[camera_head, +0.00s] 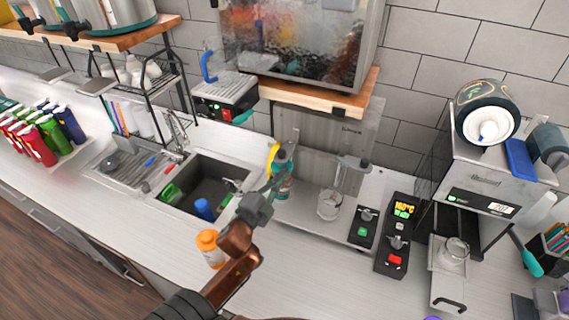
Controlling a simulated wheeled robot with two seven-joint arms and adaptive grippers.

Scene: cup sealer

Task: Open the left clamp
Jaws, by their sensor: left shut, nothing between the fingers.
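My left gripper (274,182) reaches up from the bottom centre on a copper-coloured arm. Its fingers are shut and empty, in front of a teal bottle-like object with a yellow top (273,156) on the counter. I cannot tell whether they touch it. No part is clearly recognisable as the left clamp. A machine with a blue lever (208,66) and a ridged metal top (228,88) stands on the back ledge, up and left of the gripper. My right gripper is not in view.
A sink (222,178) lies left of the gripper, with an orange-capped bottle (209,248) in front. The front counter centre is mostly clear.

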